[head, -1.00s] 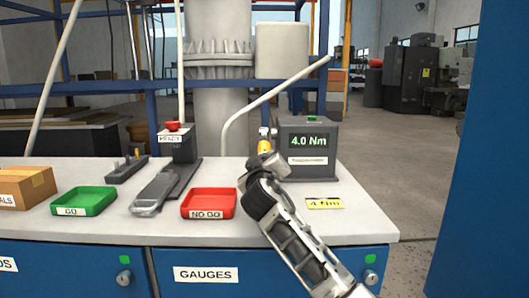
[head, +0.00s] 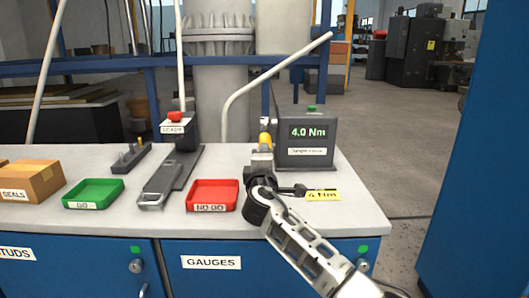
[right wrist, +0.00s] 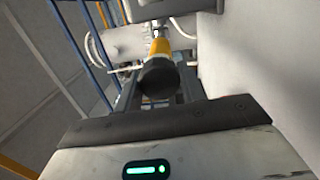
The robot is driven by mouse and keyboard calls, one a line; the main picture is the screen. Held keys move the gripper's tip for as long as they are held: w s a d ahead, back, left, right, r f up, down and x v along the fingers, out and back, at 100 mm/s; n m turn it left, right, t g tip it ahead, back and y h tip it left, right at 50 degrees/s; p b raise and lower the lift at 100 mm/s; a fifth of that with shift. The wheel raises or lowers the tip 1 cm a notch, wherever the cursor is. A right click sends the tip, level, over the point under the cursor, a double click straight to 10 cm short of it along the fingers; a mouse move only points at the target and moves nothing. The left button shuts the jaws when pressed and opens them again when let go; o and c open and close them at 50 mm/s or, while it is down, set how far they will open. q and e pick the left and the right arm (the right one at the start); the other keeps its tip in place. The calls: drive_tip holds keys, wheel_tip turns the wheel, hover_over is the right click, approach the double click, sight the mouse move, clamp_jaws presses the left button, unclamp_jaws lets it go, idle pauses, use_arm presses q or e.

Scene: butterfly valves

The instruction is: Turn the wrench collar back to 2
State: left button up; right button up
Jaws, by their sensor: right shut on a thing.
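The wrench shows its yellow part (head: 265,138) upright beside the left side of the grey tester box (head: 307,138), whose screen reads 4.0 Nm. My right gripper (head: 262,158) is shut on the wrench just below the yellow part. In the right wrist view the wrench's round black end (right wrist: 158,76) sits between my fingers, with the yellow part (right wrist: 158,47) beyond it. The collar's marks are too small to read. A yellow card (head: 322,195) reading 4 Nm lies on the bench in front of the box. My left gripper is out of view.
A red NO GO tray (head: 212,182) lies left of my right gripper.

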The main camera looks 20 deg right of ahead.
drive_tip(key=shift+f+n+p, duration=0.1)
drive_tip(key=shift+n+p, duration=1.05)
drive_tip(key=shift+n, duration=1.15)
drive_tip(key=o, duration=1)
drive_tip(key=shift+c, duration=0.2)
drive_tip(key=v, duration=1.6)
drive_tip(key=shift+f, duration=0.2)
drive_tip(key=shift+d, duration=0.1)
